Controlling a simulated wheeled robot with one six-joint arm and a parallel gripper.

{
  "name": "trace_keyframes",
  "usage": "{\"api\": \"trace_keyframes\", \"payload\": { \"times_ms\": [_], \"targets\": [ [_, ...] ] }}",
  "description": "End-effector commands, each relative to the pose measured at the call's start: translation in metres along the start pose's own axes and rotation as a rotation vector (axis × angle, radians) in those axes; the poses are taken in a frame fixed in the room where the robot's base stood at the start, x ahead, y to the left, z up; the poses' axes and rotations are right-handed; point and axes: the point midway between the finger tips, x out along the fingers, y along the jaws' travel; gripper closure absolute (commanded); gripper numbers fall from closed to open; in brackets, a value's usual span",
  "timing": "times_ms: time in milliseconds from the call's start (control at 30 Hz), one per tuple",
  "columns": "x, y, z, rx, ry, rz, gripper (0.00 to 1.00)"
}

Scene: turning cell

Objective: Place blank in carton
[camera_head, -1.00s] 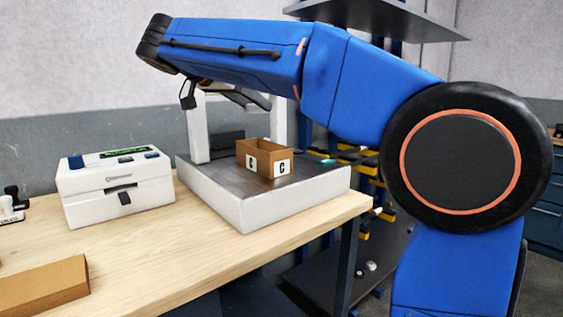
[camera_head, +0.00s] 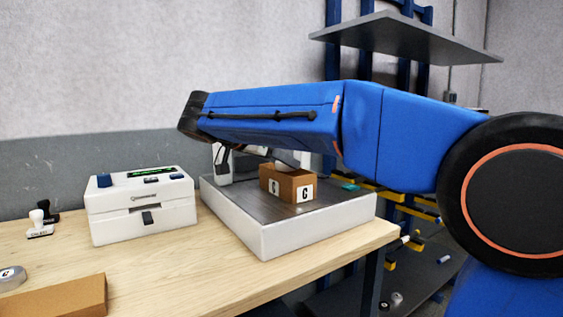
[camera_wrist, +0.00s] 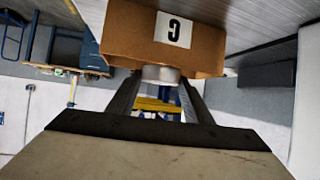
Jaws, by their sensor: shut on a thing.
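The open brown carton (camera_head: 289,187) with letter labels stands on the dark top of the white platform (camera_head: 262,238). In the wrist view the carton (camera_wrist: 125,38) fills the top, its label upside down. My gripper (camera_wrist: 160,82) is shut on the blank (camera_wrist: 161,73), a light grey metallic piece between the fingertips, at the carton's edge. Most of the blank is hidden, and I cannot tell whether any of it is inside the carton. In the head view my blue arm reaches over the platform and hides the gripper.
A white box-shaped device (camera_head: 142,208) stands left of the platform. Stamps (camera_head: 41,221), a grey labelled disc (camera_head: 10,277) and a brown box (camera_head: 58,298) are on the wooden table (camera_head: 190,270). A grey shelf (camera_head: 405,40) hangs at upper right.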

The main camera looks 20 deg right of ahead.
Motion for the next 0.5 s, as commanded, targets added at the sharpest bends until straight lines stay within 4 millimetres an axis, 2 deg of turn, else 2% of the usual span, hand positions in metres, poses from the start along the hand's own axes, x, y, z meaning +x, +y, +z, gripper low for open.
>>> {"api": "trace_keyframes", "payload": {
  "times_ms": [500],
  "targets": [
    [0.0037,0.0001,0.0067,0.0,0.0,-0.001,0.8]
  ]
}}
